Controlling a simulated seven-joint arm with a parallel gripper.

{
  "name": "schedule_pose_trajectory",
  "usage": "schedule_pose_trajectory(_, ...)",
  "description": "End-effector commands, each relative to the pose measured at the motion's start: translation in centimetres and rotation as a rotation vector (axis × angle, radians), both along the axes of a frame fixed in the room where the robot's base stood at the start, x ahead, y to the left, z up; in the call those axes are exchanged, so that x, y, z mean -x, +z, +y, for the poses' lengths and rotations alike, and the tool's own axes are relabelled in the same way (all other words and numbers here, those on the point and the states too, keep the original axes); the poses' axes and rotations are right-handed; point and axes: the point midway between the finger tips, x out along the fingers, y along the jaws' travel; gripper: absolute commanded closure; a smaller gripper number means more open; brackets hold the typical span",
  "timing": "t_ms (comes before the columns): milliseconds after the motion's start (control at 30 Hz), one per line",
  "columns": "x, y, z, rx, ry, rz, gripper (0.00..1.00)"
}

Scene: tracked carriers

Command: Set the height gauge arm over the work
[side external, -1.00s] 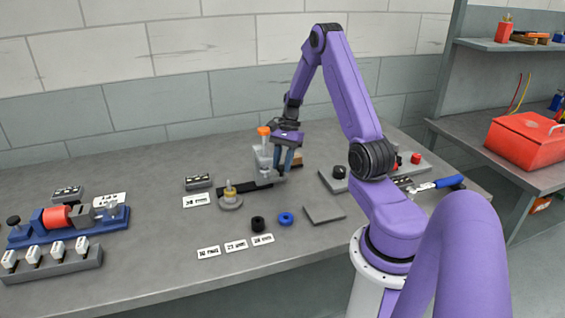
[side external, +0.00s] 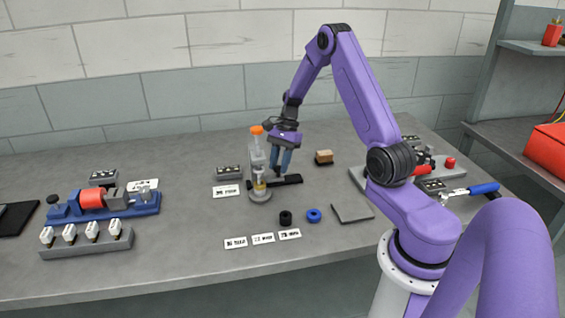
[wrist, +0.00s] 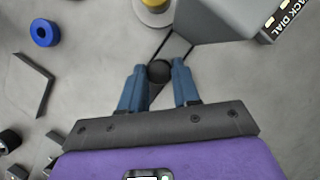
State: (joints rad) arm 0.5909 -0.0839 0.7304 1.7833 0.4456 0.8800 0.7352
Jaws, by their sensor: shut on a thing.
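The height gauge (side external: 257,157) is a pale grey upright with an orange top on a dark track (side external: 289,180). Its upright stands at the work, a brass piece (side external: 259,187) on a round grey base. In the side view the gauge overlaps the brass piece, so I cannot tell whether its arm is centred over it. My gripper (side external: 283,172) points down just right of the gauge. In the wrist view its blue fingers (wrist: 159,88) are shut on a round dark knob (wrist: 159,71). The grey gauge body (wrist: 215,18) and the work's yellow edge (wrist: 153,4) show beyond.
A black ring (side external: 285,218), a blue ring (side external: 314,215) and a grey plate (side external: 352,213) lie in front. A brown-topped block (side external: 324,157) stands right of the gripper. A blue fixture with a red cylinder (side external: 92,199) is at left. Small labels line the front.

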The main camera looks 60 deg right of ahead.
Motion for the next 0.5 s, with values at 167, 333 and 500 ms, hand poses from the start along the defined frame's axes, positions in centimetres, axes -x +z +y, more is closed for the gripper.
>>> schedule_pose_trajectory(167,-0.47,0.10,0.46,-0.001,0.001,-0.008,0.44)
schedule_pose_trajectory(333,-0.34,0.07,0.35,-0.001,0.001,-0.006,0.44)
schedule_pose_trajectory(500,-0.32,0.56,0.07,-0.001,0.000,-0.007,0.44)
